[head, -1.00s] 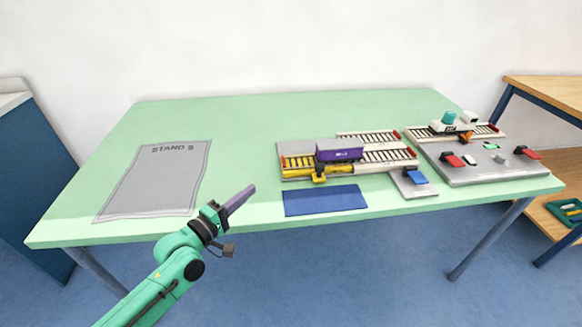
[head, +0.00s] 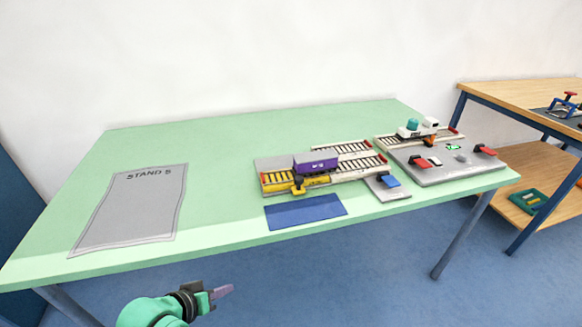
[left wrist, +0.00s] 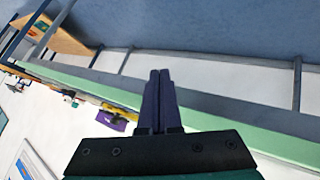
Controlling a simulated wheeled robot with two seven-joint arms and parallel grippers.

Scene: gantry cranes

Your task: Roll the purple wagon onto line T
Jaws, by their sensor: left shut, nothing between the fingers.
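The purple wagon (head: 316,163) stands on a yellow track piece (head: 280,185) at the front of the left track board. In the left wrist view the purple wagon (left wrist: 113,121) shows small, at the left. Two parallel tracks lead to the right from there, the back one (head: 341,147) and the front one (head: 352,166). I cannot read which is line T. My left gripper (head: 224,291) is shut and empty, low in front of the table and well apart from the wagon. It also shows in the left wrist view (left wrist: 159,80), fingers together. My right gripper is not in view.
A blue mat (head: 305,212) lies in front of the track board. A small plate with a blue lever (head: 390,181) is beside it. A grey board with red levers (head: 450,165) stands right. The STAND 5 sheet (head: 130,210) lies left. A wooden shelf table (head: 520,95) is at right.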

